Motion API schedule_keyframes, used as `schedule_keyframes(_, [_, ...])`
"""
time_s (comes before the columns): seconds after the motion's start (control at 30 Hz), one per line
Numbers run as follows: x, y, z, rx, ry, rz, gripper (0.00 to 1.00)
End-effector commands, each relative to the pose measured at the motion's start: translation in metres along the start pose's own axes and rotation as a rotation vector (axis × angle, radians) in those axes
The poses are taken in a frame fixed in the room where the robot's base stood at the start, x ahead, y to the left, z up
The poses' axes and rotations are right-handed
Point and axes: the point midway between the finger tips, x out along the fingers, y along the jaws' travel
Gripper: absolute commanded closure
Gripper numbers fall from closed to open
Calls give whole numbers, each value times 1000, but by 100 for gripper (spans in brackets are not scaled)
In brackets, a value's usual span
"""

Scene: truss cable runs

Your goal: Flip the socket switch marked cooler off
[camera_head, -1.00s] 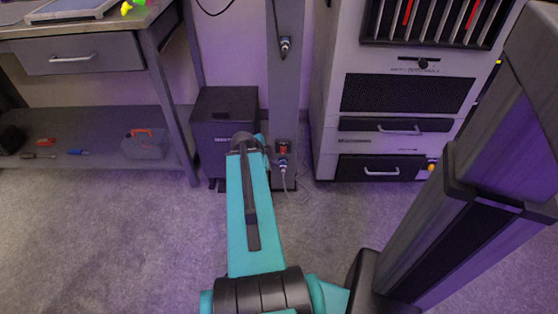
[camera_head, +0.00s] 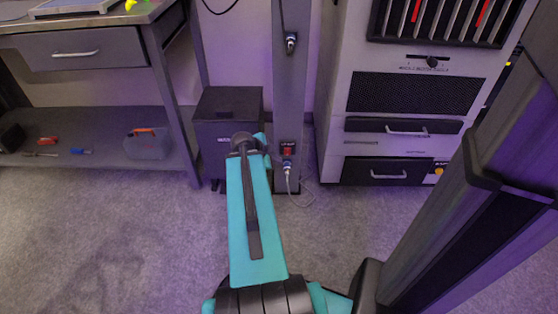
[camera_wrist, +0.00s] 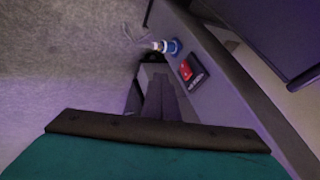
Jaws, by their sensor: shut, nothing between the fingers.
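A red rocker switch (camera_head: 288,150) sits low on the grey upright post (camera_head: 288,90), with a plugged-in blue connector (camera_head: 287,167) just below it. In the wrist view the red switch (camera_wrist: 185,69) is on a dark plate with a small label that I cannot read. The blue connector (camera_wrist: 168,46) shows beside it. My gripper (camera_wrist: 153,68) is shut and empty, pointing down along the post's face, apart from the switch and to its left in that view. In the head view my arm hides the gripper. I cannot tell which way the rocker is tipped.
A dark box (camera_head: 226,108) stands left of the post, close to my arm. A grey cabinet (camera_head: 410,80) stands to the right. A workbench (camera_head: 95,52) is at the left. A cable from the connector trails on the floor. The carpet in front is clear.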

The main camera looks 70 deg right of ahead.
Motion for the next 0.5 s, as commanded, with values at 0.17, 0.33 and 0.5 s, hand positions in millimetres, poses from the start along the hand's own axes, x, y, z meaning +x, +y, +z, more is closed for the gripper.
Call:
schedule_keyframes(0.17, [9, 1, 1, 1, 0, 0, 100])
schedule_keyframes(0.33, [16, 2, 2, 0, 0, 1, 100])
schedule_keyframes(0.5, [22, 2, 2, 0, 0, 0, 100])
